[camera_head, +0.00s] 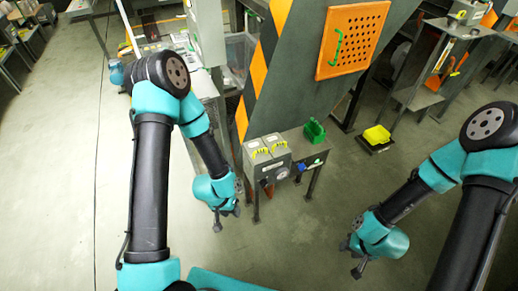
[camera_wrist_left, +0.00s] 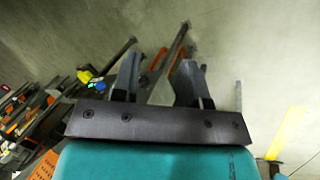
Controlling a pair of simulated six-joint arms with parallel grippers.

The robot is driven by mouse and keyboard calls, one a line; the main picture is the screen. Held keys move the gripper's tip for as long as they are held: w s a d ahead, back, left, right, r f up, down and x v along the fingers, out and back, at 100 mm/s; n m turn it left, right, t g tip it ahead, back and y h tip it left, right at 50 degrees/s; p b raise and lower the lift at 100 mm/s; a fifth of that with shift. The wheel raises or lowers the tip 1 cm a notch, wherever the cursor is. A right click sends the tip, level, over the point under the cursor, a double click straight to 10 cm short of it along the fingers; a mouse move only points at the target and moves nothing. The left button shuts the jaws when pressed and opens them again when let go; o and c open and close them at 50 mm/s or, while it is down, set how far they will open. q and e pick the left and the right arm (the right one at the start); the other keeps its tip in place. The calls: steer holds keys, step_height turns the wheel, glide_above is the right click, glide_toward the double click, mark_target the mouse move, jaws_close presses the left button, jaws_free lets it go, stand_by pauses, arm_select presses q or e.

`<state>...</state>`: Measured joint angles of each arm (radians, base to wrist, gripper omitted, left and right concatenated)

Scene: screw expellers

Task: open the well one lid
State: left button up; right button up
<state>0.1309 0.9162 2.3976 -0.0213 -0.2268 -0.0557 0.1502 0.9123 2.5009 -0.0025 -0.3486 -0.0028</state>
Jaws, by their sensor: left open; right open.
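A grey box unit (camera_head: 266,161) stands on a small metal table. In the left wrist view my left gripper (camera_wrist_left: 157,80) is open and empty over the floor. My right gripper (camera_head: 356,258) is open, far to the right and in front of the table.
A large grey machine with an orange perforated panel (camera_head: 353,40) rises behind. A yellow bin (camera_head: 377,135) stands to the right. The floor between my arms is clear.

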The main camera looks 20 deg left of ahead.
arm_select(q)
steer(key=w+d+r+m, duration=0.1)
steer(key=w+m, duration=0.2)
steer(key=w, duration=0.8)
step_height(320, 180, up, 19)
steer(key=m+g+y, duration=0.2)
steer(key=m+y, duration=0.1)
steer(key=m, duration=0.5)
glide_above(260, 147)
steer(key=s, duration=0.2)
steer(key=shift+s+a+r, duration=0.1)
steer(key=shift+s+a, duration=0.05)
steer(key=shift+a, duration=0.3)
steer(key=s+f, duration=0.1)
steer(key=f, duration=0.4)
steer(key=d+f, duration=0.1)
steer(key=f, duration=0.5)
steer(key=s+d+f, duration=0.1)
steer(key=f, duration=0.5)
steer(key=shift+s+d+f, duration=0.1)
steer(key=shift+s, duration=0.2)
steer(key=shift+c, duration=0.2)
jaws_close()
